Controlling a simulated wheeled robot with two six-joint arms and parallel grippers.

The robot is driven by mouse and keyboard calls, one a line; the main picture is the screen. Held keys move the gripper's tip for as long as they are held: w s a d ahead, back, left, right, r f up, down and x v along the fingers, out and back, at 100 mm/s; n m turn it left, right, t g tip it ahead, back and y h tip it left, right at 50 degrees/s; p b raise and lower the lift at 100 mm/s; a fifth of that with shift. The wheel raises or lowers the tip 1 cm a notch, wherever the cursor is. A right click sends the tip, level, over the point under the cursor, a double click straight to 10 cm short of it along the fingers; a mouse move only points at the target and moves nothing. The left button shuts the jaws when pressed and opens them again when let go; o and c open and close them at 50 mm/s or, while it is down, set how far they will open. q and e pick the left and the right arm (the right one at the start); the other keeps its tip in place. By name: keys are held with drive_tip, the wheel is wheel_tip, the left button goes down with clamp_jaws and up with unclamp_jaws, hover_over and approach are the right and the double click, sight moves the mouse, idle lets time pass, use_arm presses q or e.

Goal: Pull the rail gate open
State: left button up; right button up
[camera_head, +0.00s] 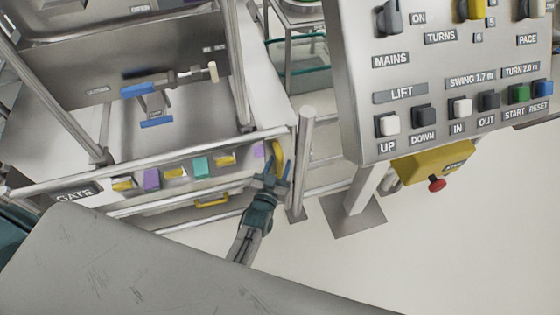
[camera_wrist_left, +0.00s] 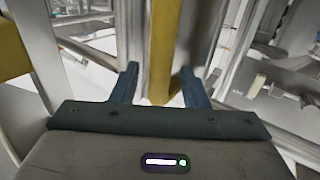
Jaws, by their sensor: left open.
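The rail gate (camera_head: 155,172) is a set of metal rails with a GATE label (camera_head: 77,193) at its left end. A yellow handle (camera_head: 277,153) stands at its right end, beside a grey post. My left gripper (camera_head: 272,174) is at this handle. In the left wrist view the yellow handle (camera_wrist_left: 160,60) runs upright between the two open blue fingers (camera_wrist_left: 160,85), with gaps visible beside it. Whether a finger touches it, I cannot tell. My right gripper does not show in either view.
A control panel (camera_head: 450,75) with knobs and buttons stands at the right, with a yellow box and red stop button (camera_head: 437,184) below. A grey post (camera_head: 301,160) stands right of the handle. Coloured blocks (camera_head: 201,166) line the gate. Floor at the lower right is clear.

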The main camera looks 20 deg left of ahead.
use_arm(q)
drive_tip(key=shift+w, duration=0.9)
clamp_jaws()
